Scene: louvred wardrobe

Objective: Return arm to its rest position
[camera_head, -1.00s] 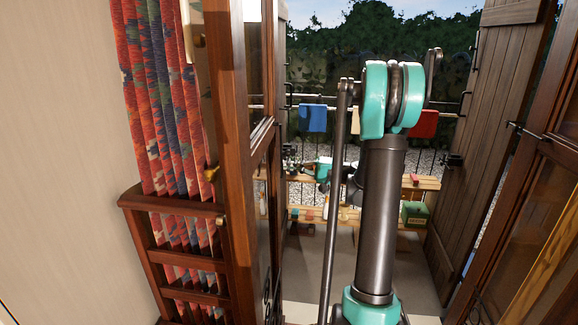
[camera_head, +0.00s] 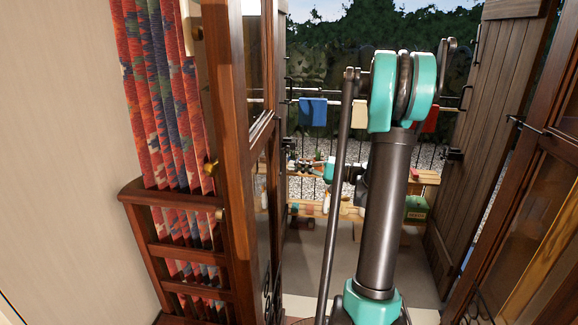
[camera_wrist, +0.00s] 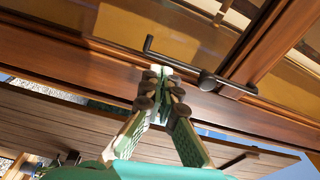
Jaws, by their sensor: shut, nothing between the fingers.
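My arm rises in the centre right of the head view, its teal elbow joint at the top. Part of my forearm shows behind it, with teal and dark parts left of the upper arm. My gripper (camera_wrist: 160,72) shows clearly in the wrist view. Its green-padded fingers come together at the tips and hold nothing. In that view the tips overlap a brown wooden door frame (camera_wrist: 75,58); I cannot tell whether they touch it. A dark metal handle (camera_wrist: 185,62) lies just beyond the tips. In the head view the fingers are too small to make out.
A wooden door frame (camera_head: 238,130) with patterned curtains (camera_head: 160,100) stands close on the left. A plank shutter (camera_head: 492,150) and a glazed door (camera_head: 535,215) stand on the right. Beyond are cloths on a rail, including a blue one (camera_head: 313,112), and a green box (camera_head: 416,207) by wooden shelves.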

